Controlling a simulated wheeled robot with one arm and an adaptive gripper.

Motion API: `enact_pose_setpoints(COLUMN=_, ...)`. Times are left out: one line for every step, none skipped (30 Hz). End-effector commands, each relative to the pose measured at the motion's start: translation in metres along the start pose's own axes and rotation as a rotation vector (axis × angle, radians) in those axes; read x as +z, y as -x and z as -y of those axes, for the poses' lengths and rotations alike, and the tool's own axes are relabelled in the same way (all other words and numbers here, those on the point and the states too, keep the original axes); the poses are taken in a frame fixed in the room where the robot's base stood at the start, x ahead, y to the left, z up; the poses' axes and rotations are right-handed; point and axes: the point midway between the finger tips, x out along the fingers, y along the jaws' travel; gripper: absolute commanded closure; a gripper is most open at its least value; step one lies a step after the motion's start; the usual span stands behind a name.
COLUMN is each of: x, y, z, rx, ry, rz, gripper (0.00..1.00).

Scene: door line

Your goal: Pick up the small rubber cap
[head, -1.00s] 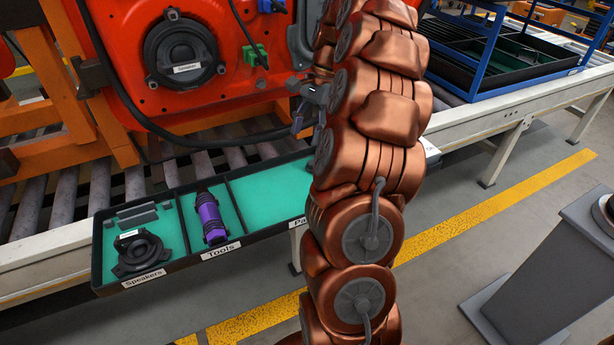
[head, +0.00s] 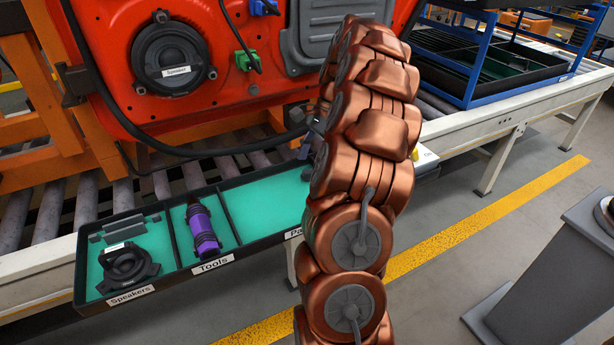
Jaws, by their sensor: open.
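I cannot make out a small rubber cap in the head view. My copper-coloured arm covers the middle of the picture and may hide it. My gripper (head: 309,143) shows only as a small dark grey part at the left edge of the arm, above the right end of the black tray (head: 252,252). Its fingertips are mostly hidden, and I see nothing held in it. The tray's right compartment, with a label starting "Pa", has a bare green floor where it shows; its right end is behind my arm.
The tray's "Speakers" compartment holds a black speaker (head: 127,264), and "Tools" holds a purple and black tool (head: 203,232). A red door (head: 120,98) with a fitted speaker (head: 172,55) and a green connector (head: 247,60) stands behind. A blue rack (head: 478,62) sits on the conveyor at right.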

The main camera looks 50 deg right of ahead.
Motion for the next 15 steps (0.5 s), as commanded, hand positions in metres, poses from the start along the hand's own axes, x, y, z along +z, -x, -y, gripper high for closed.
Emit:
enact_pose_setpoints(x=0.000, y=-0.009, z=0.000, rx=0.004, ry=0.001, rz=0.002, gripper=0.45)
enact_pose_setpoints(x=0.000, y=-0.014, z=0.001, rx=0.005, ry=0.001, rz=0.003, gripper=0.45)
enact_pose_setpoints(x=0.000, y=-0.018, z=0.001, rx=0.005, ry=0.002, rz=0.003, gripper=0.45)
enact_pose_setpoints(x=0.001, y=-0.022, z=0.001, rx=0.005, ry=0.002, rz=0.003, gripper=0.45)
enact_pose_setpoints(x=0.001, y=-0.025, z=0.001, rx=0.004, ry=0.002, rz=0.003, gripper=0.45)
enact_pose_setpoints(x=0.000, y=-0.029, z=0.001, rx=0.004, ry=0.002, rz=0.003, gripper=0.45)
enact_pose_setpoints(x=0.001, y=-0.030, z=0.001, rx=0.004, ry=0.002, rz=0.003, gripper=0.45)
enact_pose_setpoints(x=0.001, y=-0.032, z=0.001, rx=0.003, ry=0.002, rz=0.002, gripper=0.45)
enact_pose_setpoints(x=0.001, y=-0.032, z=0.001, rx=0.003, ry=0.002, rz=0.002, gripper=0.45)
enact_pose_setpoints(x=0.001, y=-0.033, z=0.001, rx=0.003, ry=0.002, rz=0.002, gripper=0.45)
enact_pose_setpoints(x=0.001, y=-0.033, z=0.002, rx=0.002, ry=0.002, rz=0.002, gripper=0.45)
enact_pose_setpoints(x=0.001, y=-0.032, z=0.002, rx=0.002, ry=0.002, rz=0.002, gripper=0.45)
enact_pose_setpoints(x=0.001, y=-0.032, z=0.002, rx=0.002, ry=0.002, rz=0.002, gripper=0.45)
enact_pose_setpoints(x=0.001, y=-0.032, z=0.002, rx=0.002, ry=0.002, rz=0.002, gripper=0.45)
enact_pose_setpoints(x=0.001, y=-0.032, z=0.002, rx=0.002, ry=0.002, rz=0.002, gripper=0.45)
